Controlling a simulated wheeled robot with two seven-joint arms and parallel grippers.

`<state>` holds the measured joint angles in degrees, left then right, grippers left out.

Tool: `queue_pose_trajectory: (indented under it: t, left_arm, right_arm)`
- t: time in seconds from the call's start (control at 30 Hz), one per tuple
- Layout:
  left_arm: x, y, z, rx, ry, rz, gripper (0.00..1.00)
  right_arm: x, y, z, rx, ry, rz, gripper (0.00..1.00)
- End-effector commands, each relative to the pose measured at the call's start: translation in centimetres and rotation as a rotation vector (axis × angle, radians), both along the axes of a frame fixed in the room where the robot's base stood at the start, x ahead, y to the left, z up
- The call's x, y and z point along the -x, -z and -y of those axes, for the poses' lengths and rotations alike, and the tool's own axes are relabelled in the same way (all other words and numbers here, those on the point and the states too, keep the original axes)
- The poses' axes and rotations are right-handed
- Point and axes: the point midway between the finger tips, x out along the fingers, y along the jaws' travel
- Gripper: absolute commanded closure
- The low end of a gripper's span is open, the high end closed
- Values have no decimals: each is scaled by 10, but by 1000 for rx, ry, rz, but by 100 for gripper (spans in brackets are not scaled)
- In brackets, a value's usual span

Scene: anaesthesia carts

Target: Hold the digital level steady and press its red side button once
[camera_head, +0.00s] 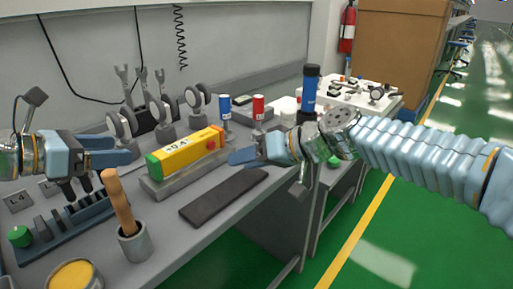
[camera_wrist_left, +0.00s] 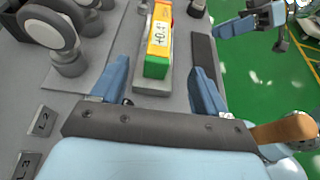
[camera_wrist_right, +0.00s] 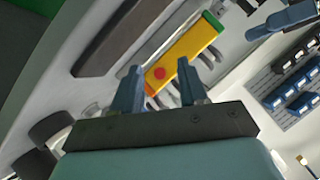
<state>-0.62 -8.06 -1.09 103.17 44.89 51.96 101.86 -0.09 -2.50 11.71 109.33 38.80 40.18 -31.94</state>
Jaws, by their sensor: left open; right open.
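The digital level (camera_head: 188,152) is a yellow bar with a display, a green end and an orange end. It lies on a grey block (camera_head: 176,182) on the bench. Its red button (camera_head: 211,144) is near the orange end; it also shows in the right wrist view (camera_wrist_right: 159,73). My left gripper (camera_head: 128,150) is open and empty, left of the green end. In the left wrist view the level (camera_wrist_left: 158,40) is ahead between the fingers. My right gripper (camera_head: 246,156) is open and empty, just right of the orange end, apart from it.
A dark flat bar (camera_head: 224,196) lies in front of the level. A grey cup (camera_head: 135,243) with a wooden handle and a slotted rack (camera_head: 75,225) stand at the front left. Dial gauges (camera_head: 161,118) and blue and red cylinders (camera_head: 258,108) stand behind.

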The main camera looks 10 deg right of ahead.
Motion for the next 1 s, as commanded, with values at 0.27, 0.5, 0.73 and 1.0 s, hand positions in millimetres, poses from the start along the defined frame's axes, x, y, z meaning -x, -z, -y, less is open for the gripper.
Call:
queue_pose_trajectory:
  t: [0.27, 0.5, 0.73, 1.0]
  left_arm:
    - [0, 0, 0, 0, 0, 0, 26]
    - [-4, 3, 5, 0, 3, -2, 26]
    - [-26, 19, 35, 1, 4, -4, 26]
    - [-59, 41, 77, 1, 3, -3, 26]
  right_arm:
    - [-23, -4, 7, -241, -22, 98, 57]
    - [-39, -1, 25, -282, 36, 140, 57]
    - [-39, -1, 25, -281, 38, 141, 57]
    - [-39, -1, 25, -281, 38, 141, 57]
